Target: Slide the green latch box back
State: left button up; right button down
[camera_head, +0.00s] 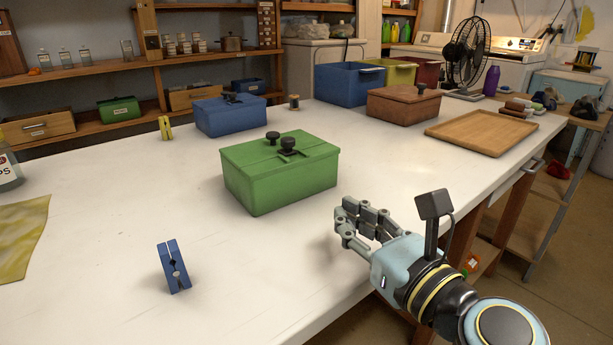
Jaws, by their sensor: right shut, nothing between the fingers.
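The green latch box (277,180) stands on the white table (110,215) near the middle of the view. Its lid is shut and carries a dark latch (289,155) and a dark round knob (272,136). My right gripper (343,222) comes in from the lower right. It is shut and empty, just right of and in front of the box's near right corner, with a small gap between them. My left gripper is out of view.
A blue clothespin (173,267) stands at the front left and a yellow one (165,128) farther back. Behind the green box are a blue box (231,114) and a spool (294,102). A brown box (403,103) and wooden tray (482,132) lie to the right. The table's left middle is clear.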

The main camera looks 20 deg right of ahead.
aim_at(299, 172)
jog(key=w, duration=0.3)
jog(key=w+a, duration=0.1)
jog(key=w, duration=0.3)
jog(key=w+a+p, duration=0.1)
jog(key=w, duration=0.3)
jog(key=shift+w, duration=0.1)
jog(key=shift+w+a, duration=0.1)
jog(key=shift+w, duration=0.55)
